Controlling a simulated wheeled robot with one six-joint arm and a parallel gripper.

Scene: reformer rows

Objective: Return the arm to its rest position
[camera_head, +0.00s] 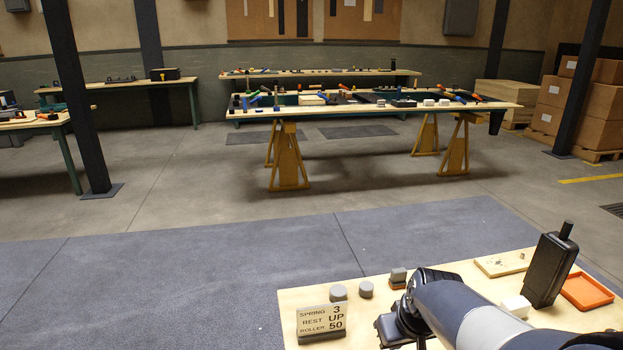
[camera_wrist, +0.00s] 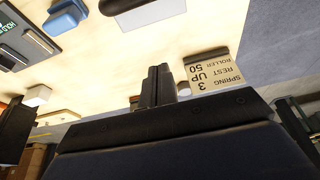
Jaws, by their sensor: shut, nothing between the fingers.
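My arm reaches in from the lower right of the head view, low over a light wooden table (camera_head: 300,300). Its dark end is beside a small sign reading SPRING 3, REST UP, ROLLER 50 (camera_head: 322,321). In the wrist view my gripper (camera_wrist: 157,72) has its two dark fingers together with nothing between them. The same sign (camera_wrist: 212,75) is upside down just right of the fingers there. My arm hides part of the table in the head view, and the fingertips cannot be made out clearly there.
On the table are grey round pieces (camera_head: 338,292), a black upright device (camera_head: 551,269), an orange tray (camera_head: 587,291), a white block (camera_head: 515,307) and a wooden board (camera_head: 503,263). Open floor lies beyond, with a dark post (camera_head: 80,100) and a long workbench (camera_head: 370,108).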

